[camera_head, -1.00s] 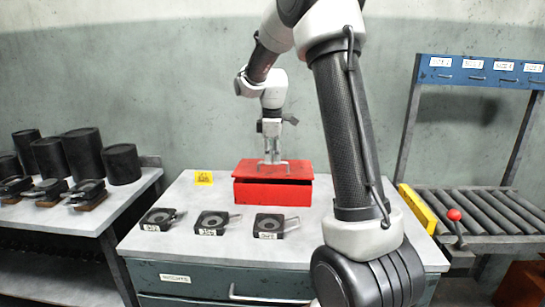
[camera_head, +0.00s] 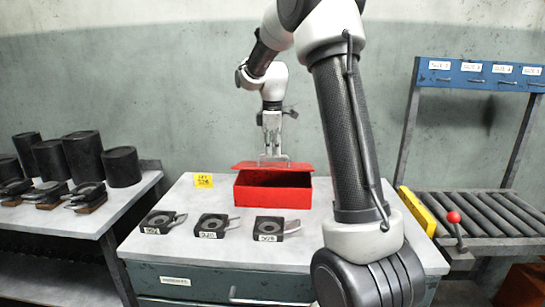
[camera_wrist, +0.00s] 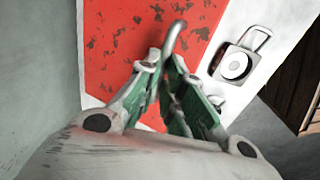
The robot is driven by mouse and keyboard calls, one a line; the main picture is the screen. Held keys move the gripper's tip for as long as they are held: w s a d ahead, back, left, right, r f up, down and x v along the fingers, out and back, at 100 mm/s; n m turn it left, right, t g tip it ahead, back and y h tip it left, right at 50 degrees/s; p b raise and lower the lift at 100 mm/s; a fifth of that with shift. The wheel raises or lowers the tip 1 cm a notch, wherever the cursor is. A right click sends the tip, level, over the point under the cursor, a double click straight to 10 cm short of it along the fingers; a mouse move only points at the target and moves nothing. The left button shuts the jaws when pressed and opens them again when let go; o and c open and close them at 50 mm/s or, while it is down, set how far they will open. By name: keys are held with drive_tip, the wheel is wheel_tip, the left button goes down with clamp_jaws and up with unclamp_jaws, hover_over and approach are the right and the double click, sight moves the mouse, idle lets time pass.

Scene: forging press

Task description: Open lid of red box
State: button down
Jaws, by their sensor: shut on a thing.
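The red box (camera_head: 272,197) stands at the back of the grey table, and its dark inside shows between its front wall and the lid. The red lid (camera_head: 246,167) sits raised and toward the box's back edge, seen nearly edge-on. My gripper (camera_head: 272,154) is above the lid, shut on its thin metal handle (camera_head: 289,160). In the wrist view the fingers (camera_wrist: 163,64) close around the handle (camera_wrist: 177,34) over the scuffed red lid (camera_wrist: 115,35). Whether the lid still touches the box's back edge is hidden.
Several black gauge-like pieces, one of them a dark block with a handle (camera_head: 268,229), lie in front of the box. A roller rack (camera_head: 495,215) is at right, and black cylinders (camera_head: 83,155) stand on the left table.

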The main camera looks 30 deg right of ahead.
drive_tip(key=w+d+r, duration=0.6)
drive_tip(key=w+d, duration=0.2)
drive_tip(key=w, duration=0.3)
drive_tip(key=shift+w+d, duration=0.15)
drive_tip(key=shift+w, duration=0.25)
drive_tip(key=c, duration=1.6)
unclamp_jaws()
drive_tip(key=shift+s, duration=0.1)
drive_tip(key=shift+o, duration=0.4)
drive_tip(key=shift+w+f, duration=0.2)
drive_tip(key=shift+f, duration=0.05)
drive_tip(key=shift+r, duration=0.25)
